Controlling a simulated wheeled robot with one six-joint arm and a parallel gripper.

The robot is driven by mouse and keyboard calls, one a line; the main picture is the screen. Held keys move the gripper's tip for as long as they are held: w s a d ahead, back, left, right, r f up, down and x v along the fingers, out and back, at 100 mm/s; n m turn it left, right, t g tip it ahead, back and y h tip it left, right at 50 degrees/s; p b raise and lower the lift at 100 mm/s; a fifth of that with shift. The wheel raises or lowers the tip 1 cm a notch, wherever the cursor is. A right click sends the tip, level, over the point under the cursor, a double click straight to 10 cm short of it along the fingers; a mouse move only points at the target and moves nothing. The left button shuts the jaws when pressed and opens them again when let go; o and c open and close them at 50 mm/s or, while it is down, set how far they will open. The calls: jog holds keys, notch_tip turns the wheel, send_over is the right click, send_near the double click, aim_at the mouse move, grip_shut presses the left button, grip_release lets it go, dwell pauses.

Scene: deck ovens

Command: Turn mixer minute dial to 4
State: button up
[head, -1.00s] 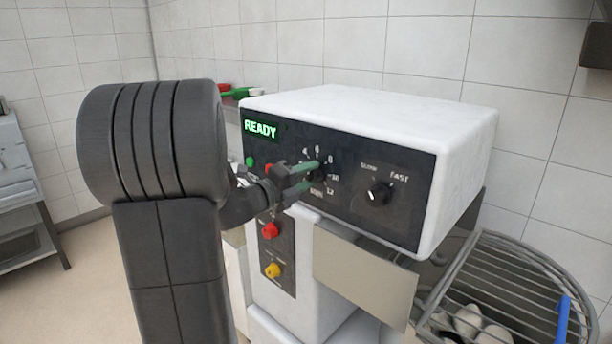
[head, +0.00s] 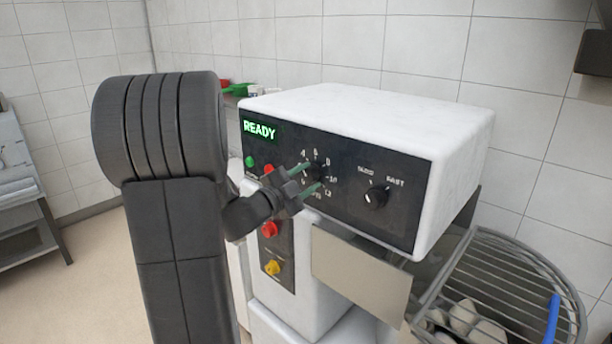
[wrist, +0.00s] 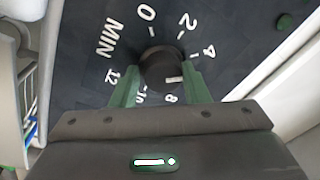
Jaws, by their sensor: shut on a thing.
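The mixer's black minute dial (head: 318,171) is on the dark front panel, ringed by white numbers from 0 to 12. My gripper (head: 313,177) has its green fingers on opposite sides of this dial and is shut on it. In the wrist view the dial (wrist: 160,66) sits between the fingertips of my gripper (wrist: 162,76). A short white mark on the dial shows at its lower right, toward the side of the 6 and 8. The 6 is hidden there behind a finger, so the exact reading is unclear. The 4 (wrist: 209,50) shows to the right of the dial.
The speed knob (head: 376,197), marked SLOW and FAST, is right of the dial. A green READY display (head: 260,130), a green button (head: 250,161), a red button (head: 269,229) and a yellow button (head: 272,267) are on the left. A wire guard (head: 520,262) is at lower right.

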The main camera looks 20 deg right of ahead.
jog(key=shift+w+r+n+p, duration=0.1)
jog(key=shift+r+n+p, duration=0.25)
jog(key=shift+n, duration=0.55)
jog(key=shift+t, duration=0.4)
jog(key=o, duration=0.9)
jog(key=shift+a, duration=0.1)
jog(key=shift+f, duration=0.15)
jog(key=b+v, duration=0.2)
jog(key=v, duration=1.1)
jog(key=shift+a, duration=0.35)
jog(key=shift+d, duration=0.1)
